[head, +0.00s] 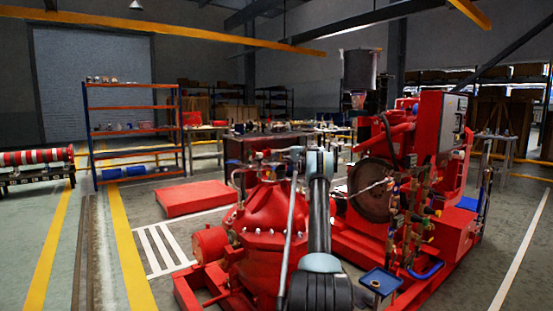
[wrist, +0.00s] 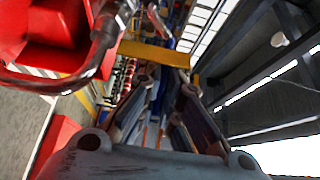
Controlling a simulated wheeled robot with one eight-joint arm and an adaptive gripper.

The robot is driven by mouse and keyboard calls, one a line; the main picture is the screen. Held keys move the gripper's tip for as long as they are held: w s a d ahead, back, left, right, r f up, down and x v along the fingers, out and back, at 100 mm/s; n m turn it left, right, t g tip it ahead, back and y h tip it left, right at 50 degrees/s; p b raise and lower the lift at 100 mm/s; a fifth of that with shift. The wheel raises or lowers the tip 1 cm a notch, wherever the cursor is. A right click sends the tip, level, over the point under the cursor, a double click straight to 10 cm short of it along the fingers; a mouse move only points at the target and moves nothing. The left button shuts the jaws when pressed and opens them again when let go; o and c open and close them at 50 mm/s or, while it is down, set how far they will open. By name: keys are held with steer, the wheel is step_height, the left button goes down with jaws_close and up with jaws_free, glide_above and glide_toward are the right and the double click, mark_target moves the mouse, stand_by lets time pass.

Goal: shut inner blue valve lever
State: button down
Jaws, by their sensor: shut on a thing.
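My gripper (head: 266,155) is at the end of my arm, beside the thin pipework above the red pump casing (head: 262,215). In the wrist view its two fingers (wrist: 163,78) reach up the picture and are closed in on something at their tips. By its place this is the inner blue valve lever, but the fingers hide most of it, and I cannot make out its outline or angle. A yellow bar (wrist: 155,52) crosses the picture just past the fingertips. In the head view my arm and gripper also cover the lever's area.
A curved metal pipe (wrist: 75,80) and red pump parts (wrist: 80,40) lie close to the left of my gripper in the wrist view. The red engine (head: 440,165) with its flywheel (head: 372,190) stands to the right. Open floor lies left, past a low red block (head: 195,197).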

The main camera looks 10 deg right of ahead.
steer(key=shift+a+f+n+g, duration=0.2)
steer(key=shift+f+n+g, duration=0.1)
steer(key=shift+g, duration=0.2)
steer(key=c, duration=1.8)
jaws_free()
steer(key=shift+w, duration=0.1)
steer(key=shift+o, duration=0.2)
steer(key=shift+r, duration=0.1)
steer(key=shift+d+r+t, duration=0.1)
steer(key=shift+t, duration=0.2)
steer(key=shift+d, duration=0.1)
